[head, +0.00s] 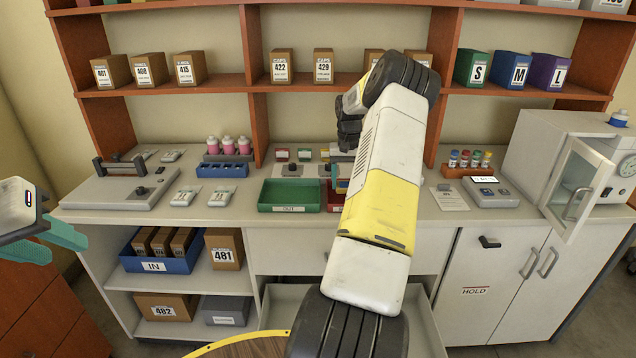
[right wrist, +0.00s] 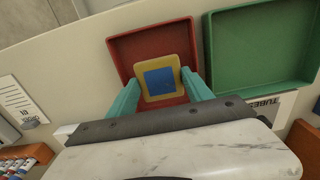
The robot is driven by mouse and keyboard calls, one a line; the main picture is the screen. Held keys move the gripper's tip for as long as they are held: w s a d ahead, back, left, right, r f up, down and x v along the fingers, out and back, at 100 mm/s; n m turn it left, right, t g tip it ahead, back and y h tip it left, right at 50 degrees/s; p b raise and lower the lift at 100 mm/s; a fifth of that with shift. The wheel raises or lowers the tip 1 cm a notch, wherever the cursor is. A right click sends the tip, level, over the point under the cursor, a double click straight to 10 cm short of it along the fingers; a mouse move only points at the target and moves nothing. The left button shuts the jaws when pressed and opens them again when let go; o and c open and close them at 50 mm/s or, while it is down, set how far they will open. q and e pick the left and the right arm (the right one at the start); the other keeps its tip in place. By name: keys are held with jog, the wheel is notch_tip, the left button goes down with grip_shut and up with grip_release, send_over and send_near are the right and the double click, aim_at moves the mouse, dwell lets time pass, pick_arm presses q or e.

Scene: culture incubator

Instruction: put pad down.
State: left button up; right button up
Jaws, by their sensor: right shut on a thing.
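The pad (right wrist: 160,80) is a yellow square with a blue centre. In the right wrist view it sits between the teal fingers of my right gripper (right wrist: 161,77), which is shut on it. The pad is in front of the red tray (right wrist: 128,44); I cannot tell whether it touches the tray floor. In the head view my right forearm hides most of the red tray (head: 336,208) and the right gripper. My left gripper (head: 68,234) is at the far left edge, open and empty, away from the counter.
A green tray (head: 291,209) marked OUT stands left of the red tray. A rack of coloured vials (head: 465,170) and a grey device (head: 490,192) stand to the right, near the incubator (head: 545,150) with its open door. A drawer (head: 275,300) is pulled out below.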

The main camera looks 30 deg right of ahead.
aim_at(346, 184)
jog(key=shift+w+d+f, duration=0.15)
jog(key=shift+d, duration=0.05)
jog(key=shift+f, duration=1.6)
jog(key=shift+f, duration=0.2)
jog(key=o, duration=1.3)
